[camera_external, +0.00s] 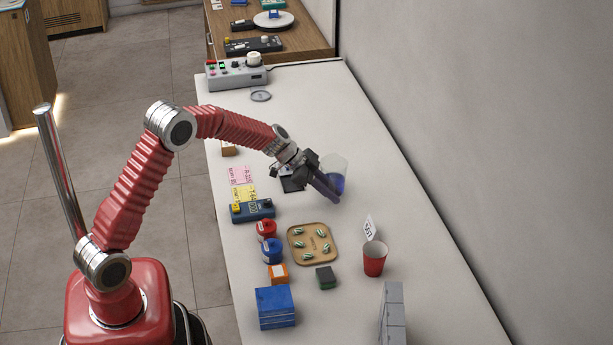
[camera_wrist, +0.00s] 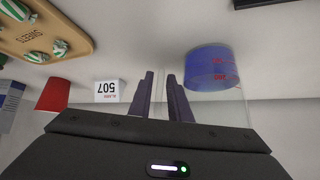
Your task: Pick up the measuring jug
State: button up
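The measuring jug is clear, with blue liquid in its lower part and red markings. In the external view the jug (camera_external: 334,168) stands on the white counter, right behind my fingers, which hide part of it. In the wrist view the jug (camera_wrist: 212,72) is right of my fingers and appears upside down. My gripper (camera_external: 334,197) points down and to the right in front of the jug. Whether a finger touches the jug cannot be told.
The counter beyond the jug is mostly clear; a wall runs along the right.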

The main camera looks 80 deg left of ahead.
dwell(0.3)
grip_shut()
dwell(0.4)
